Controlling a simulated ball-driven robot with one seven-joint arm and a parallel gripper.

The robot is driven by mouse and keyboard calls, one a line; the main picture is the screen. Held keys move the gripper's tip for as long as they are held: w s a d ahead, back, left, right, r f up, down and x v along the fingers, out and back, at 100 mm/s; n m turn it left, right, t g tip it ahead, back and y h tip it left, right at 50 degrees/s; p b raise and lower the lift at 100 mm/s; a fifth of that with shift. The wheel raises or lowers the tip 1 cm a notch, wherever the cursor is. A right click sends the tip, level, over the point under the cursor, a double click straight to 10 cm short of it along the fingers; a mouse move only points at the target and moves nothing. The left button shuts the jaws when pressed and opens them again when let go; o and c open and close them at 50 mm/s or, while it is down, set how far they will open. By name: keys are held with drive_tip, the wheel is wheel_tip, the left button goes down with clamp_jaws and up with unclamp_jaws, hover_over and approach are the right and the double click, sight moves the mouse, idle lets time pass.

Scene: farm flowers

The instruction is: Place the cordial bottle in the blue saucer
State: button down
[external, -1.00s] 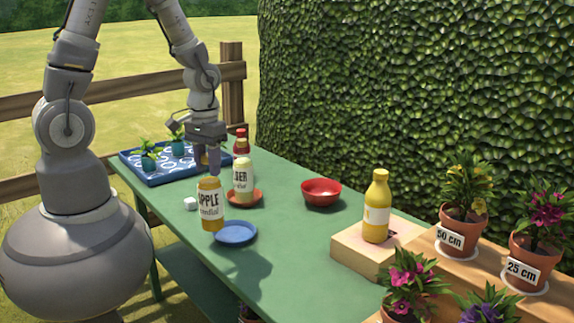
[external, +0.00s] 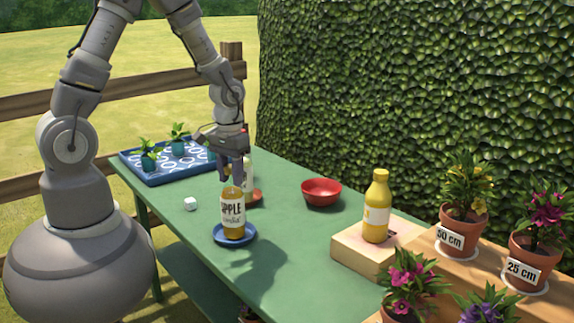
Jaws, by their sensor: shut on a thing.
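The cordial bottle (external: 233,213), amber with a white "APPLE" label, is upright at the blue saucer (external: 220,239) on the green table. Its base shows within the saucer's rim; I cannot tell whether it rests on the saucer or hangs just above it. My gripper (external: 234,180) points down and is shut on the top of the bottle, hiding its cap.

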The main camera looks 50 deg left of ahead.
drive_tip(key=shift+f, duration=0.1)
drive_tip(key=c, duration=0.7)
unclamp_jaws()
